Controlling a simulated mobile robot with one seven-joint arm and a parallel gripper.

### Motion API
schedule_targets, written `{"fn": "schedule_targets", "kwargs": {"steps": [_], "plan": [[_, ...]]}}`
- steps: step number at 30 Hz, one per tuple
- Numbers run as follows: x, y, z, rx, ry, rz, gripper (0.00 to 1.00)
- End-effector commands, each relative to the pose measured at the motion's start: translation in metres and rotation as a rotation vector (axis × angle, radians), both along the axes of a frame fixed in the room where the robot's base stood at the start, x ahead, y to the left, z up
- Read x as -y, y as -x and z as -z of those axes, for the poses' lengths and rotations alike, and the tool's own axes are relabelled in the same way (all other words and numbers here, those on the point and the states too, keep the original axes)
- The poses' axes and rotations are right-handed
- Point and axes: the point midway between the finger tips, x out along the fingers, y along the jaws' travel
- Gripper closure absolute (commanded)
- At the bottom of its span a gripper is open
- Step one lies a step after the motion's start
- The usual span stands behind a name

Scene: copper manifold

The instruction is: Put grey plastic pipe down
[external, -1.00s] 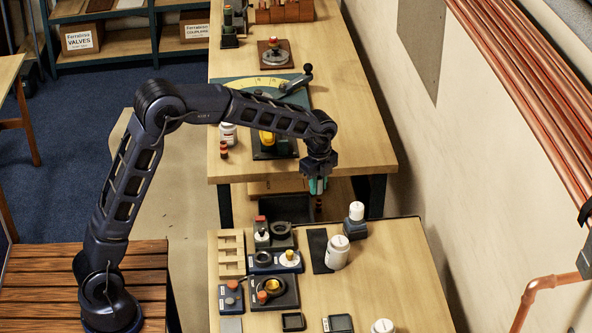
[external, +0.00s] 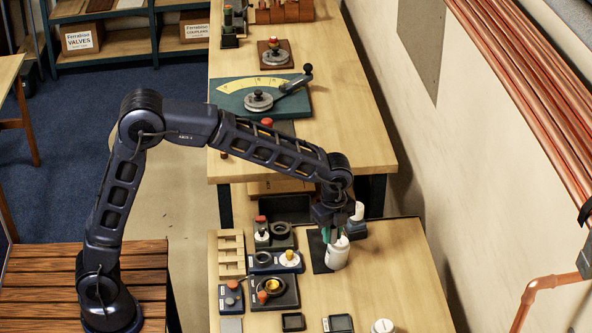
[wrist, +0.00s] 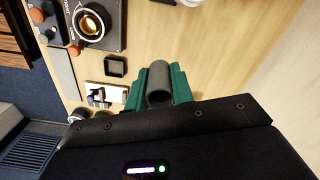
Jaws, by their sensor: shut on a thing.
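The grey plastic pipe (wrist: 159,78) shows in the wrist view as a short dark grey tube, its open end facing the camera. My gripper (wrist: 160,92) is shut on it, with a green finger on each side. The pipe cannot be made out there. I cannot tell whether it touches the bench.
A white-capped bottle (external: 356,211) stands behind my gripper. Left are a slotted wooden rack (external: 231,254) and several small fixtures, including one with a copper-coloured ring (external: 274,287). The near bench's right side (external: 400,275) is clear.

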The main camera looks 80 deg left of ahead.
Motion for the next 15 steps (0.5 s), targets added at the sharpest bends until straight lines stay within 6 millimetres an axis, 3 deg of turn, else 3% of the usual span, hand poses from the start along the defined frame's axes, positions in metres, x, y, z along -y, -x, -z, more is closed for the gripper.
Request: {"fn": "schedule_targets", "kwargs": {"steps": [3,8,15], "plan": [[0.022,0.004,0.001,-0.001,-0.001,0.015,0.98],[0.033,0.006,0.007,-0.001,-0.001,0.021,0.98],[0.034,0.007,0.053,-0.004,0.0,0.021,0.98]]}}
